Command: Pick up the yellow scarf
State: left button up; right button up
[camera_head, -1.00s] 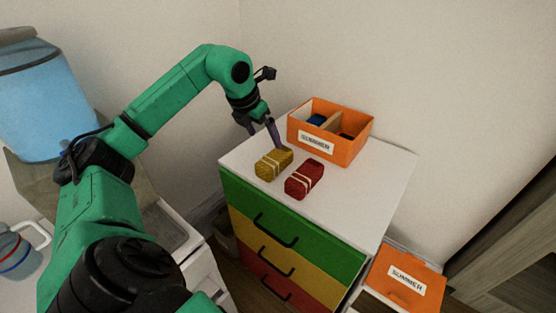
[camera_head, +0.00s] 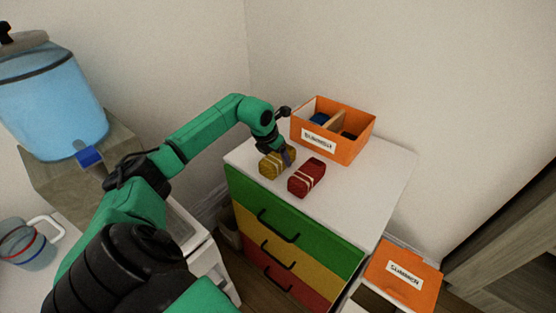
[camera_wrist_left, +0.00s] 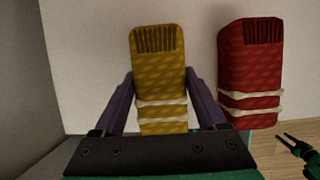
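The yellow scarf (camera_head: 272,165) is a folded bundle with pale bands, lying on the white top of a chest of drawers. It also shows in the left wrist view (camera_wrist_left: 158,75). My left gripper (camera_head: 283,156) is down at the scarf. In the left wrist view its purple fingers (camera_wrist_left: 160,80) stand open on either side of the scarf, close to its sides. Whether they touch it is not clear. My right gripper (camera_wrist_left: 296,146) seems to be the small dark and green forked shape at that view's lower right, its fingers apart.
A red banded bundle (camera_head: 307,178) lies just right of the yellow scarf. A divided orange box (camera_head: 352,147) with a label stands behind them. The chest top (camera_head: 375,180) is clear to the right. An orange labelled piece (camera_head: 425,280) is lower right.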

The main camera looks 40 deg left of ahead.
pick_arm(q)
jog(key=c, duration=0.3)
jog(key=shift+r, duration=0.1)
